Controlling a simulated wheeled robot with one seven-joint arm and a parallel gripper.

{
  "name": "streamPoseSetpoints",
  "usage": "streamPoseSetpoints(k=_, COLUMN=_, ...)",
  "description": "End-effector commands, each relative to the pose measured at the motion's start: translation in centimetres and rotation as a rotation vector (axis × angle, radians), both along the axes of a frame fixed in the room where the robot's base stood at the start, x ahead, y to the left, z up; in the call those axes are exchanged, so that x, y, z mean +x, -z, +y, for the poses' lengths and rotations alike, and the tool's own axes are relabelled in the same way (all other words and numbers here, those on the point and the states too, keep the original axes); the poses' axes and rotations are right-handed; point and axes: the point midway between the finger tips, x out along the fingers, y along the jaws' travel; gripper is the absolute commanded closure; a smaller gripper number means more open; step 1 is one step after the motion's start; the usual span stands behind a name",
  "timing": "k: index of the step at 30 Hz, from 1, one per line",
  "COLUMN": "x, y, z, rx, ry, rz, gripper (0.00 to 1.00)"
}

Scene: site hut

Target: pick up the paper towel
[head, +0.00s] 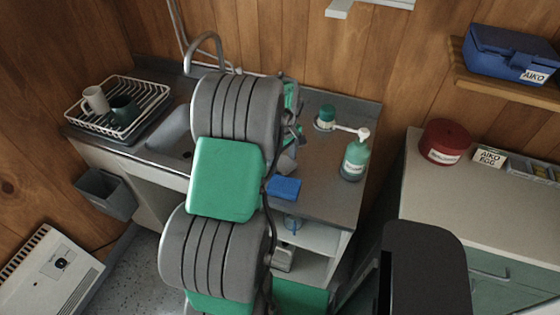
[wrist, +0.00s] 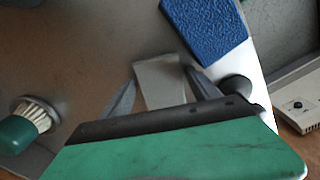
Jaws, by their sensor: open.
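In the wrist view a pale grey-beige flat piece, seemingly the paper towel (wrist: 158,82), lies on the sink counter (wrist: 75,55). My gripper (wrist: 160,70) is open above the counter, with one finger on each side of this piece. I cannot tell whether the fingers touch it or how high they are.
A blue cloth or sponge (wrist: 205,28) lies close by, also in the head view (head: 284,188). A green-handled brush (wrist: 28,128) and a pump bottle (head: 355,158) stand on the counter.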

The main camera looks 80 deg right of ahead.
Motion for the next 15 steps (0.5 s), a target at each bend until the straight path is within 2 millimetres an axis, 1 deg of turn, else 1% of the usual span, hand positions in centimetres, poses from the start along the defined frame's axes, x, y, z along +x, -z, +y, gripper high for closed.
streamPoseSetpoints(k=3, x=0.02, y=-0.03, z=-0.03, rx=-0.001, ry=0.0, rz=0.0, gripper=0.3)
streamPoseSetpoints(k=15, x=0.03, y=-0.09, z=-0.04, rx=-0.001, ry=0.0, rz=0.0, gripper=0.63)
